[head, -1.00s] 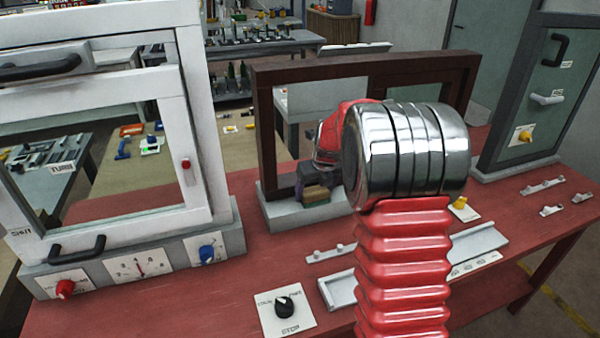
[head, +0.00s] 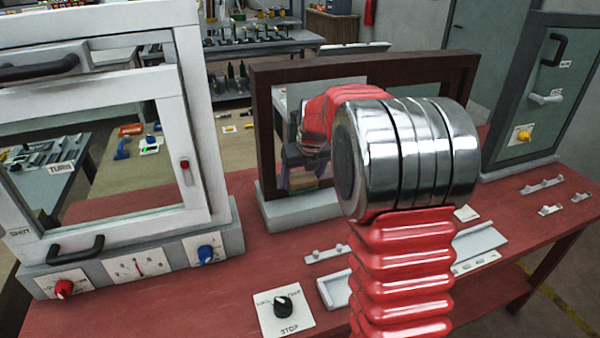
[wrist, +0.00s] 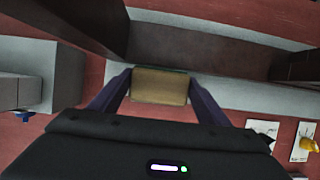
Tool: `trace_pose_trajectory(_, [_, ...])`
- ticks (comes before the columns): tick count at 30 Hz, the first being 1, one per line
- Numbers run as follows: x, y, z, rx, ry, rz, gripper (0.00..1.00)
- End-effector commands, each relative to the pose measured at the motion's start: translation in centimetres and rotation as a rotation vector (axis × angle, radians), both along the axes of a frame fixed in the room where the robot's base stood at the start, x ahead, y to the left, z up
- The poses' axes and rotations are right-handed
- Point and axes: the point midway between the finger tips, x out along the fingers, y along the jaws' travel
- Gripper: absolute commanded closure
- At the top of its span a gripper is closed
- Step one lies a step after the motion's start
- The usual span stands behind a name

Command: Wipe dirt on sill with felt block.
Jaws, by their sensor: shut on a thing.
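The tan felt block (wrist: 160,86) is between the two fingers of my gripper (wrist: 159,91), which is shut on it. In the head view my gripper (head: 304,165) and the block (head: 303,184) show in front of the left part of the dark brown frame's opening. The pale grey sill (head: 300,213) runs along the foot of this frame (head: 264,130); it also shows in the wrist view (wrist: 235,94) beside the block. I cannot tell whether the block touches the sill. I cannot make out dirt; my arm hides much of the sill.
A white-framed window unit (head: 190,120) with handles and knobs stands left. A grey-green panel (head: 535,90) stands right. A black-knob plate (head: 284,310) and a pale tray (head: 480,243) lie on the red bench (head: 230,285). The dark frame's uprights stand close to my gripper.

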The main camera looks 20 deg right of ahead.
Motion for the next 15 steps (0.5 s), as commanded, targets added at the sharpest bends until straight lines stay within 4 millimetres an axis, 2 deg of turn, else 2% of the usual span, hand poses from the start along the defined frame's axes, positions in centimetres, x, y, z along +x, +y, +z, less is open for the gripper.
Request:
trace_pose_trajectory(6, [0.0,-0.1,1.8,-0.001,-0.002,0.0,0.51])
trace_pose_trajectory(15, [0.0,-0.1,2.2,-0.001,0.0,0.0,0.51])
